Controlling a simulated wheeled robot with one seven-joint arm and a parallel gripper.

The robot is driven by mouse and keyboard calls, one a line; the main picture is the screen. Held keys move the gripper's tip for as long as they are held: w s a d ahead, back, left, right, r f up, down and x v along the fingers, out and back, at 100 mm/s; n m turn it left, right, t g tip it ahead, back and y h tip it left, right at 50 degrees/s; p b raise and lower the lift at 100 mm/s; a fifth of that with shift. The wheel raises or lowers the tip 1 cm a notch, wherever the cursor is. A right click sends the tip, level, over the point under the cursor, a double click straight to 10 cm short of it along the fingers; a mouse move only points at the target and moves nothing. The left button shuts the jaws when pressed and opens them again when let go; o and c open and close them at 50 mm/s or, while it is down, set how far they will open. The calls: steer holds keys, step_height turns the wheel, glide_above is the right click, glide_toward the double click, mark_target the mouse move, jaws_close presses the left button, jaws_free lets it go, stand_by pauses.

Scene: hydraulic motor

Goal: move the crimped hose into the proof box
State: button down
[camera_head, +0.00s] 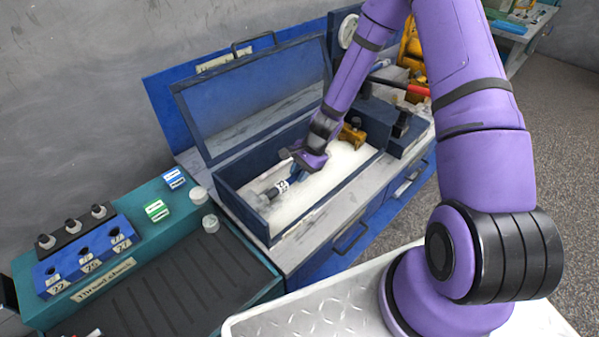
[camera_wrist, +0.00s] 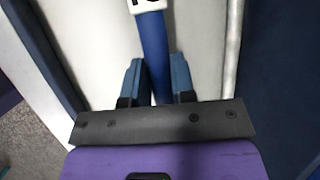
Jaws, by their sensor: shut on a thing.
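The proof box (camera_head: 228,192) is a dark blue open box with a pale floor, its clear-windowed lid (camera_head: 250,92) raised at the back. My gripper (camera_head: 298,172) is down inside the box, over its pale floor. In the wrist view my gripper (camera_wrist: 153,82) has its two blue fingers on either side of the blue crimped hose (camera_wrist: 153,42). The hose carries a white tag (camera_wrist: 147,5) with dark marks, and its dark end fitting (camera_head: 270,193) points to the front left in the head view. I cannot tell whether the hose touches the floor.
A brass-coloured fitting (camera_head: 352,135) sits at the box's right end. A teal bench (camera_head: 150,250) with a blue thread-check block (camera_head: 88,258) and small jars stands at the left. A red-handled tool (camera_head: 410,89) lies behind my arm. The box walls surround my gripper.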

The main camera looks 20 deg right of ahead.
steer(key=shift+f, duration=0.45)
steer(key=c, duration=1)
jaws_free()
steer(key=shift+o, duration=0.7)
steer(key=shift+f, duration=0.1)
steer(key=shift+s, duration=0.1)
steer(key=v, duration=1.1)
